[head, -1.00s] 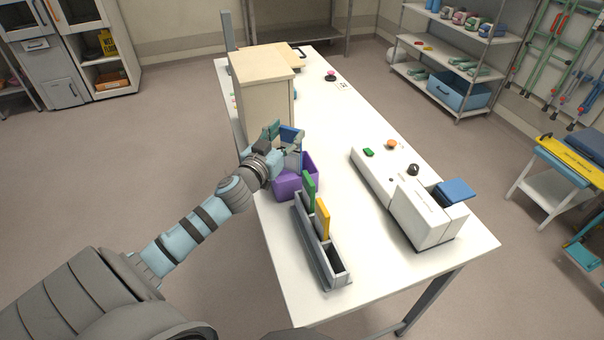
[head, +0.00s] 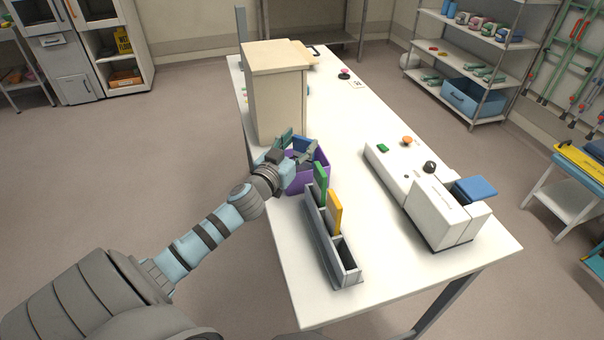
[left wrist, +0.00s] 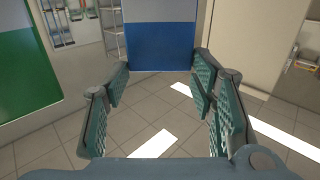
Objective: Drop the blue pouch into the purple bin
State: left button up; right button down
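The blue pouch (head: 302,142) is at the purple bin (head: 318,180) in the head view, low at its opening; the bin's far wall and my fingers hide its lower part. My left gripper (head: 297,150) is at the bin's mouth, its fingers on either side of the pouch. My right gripper is not in view.
A grey rack (head: 328,240) holding a green pouch (head: 320,183) and a yellow pouch (head: 334,212) stands just in front of the bin. A tall beige box (head: 278,95) is behind it. A white machine (head: 435,210) is at the right. Table between is clear.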

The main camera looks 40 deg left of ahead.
pick_arm(q)
jog(key=o, duration=0.4)
jog(key=shift+c, duration=0.2)
jog(key=shift+w, duration=0.1)
jog(key=s+d, duration=0.2)
jog(key=s, duration=0.9)
jog(key=shift+s, duration=0.4)
jog(key=shift+d, duration=0.1)
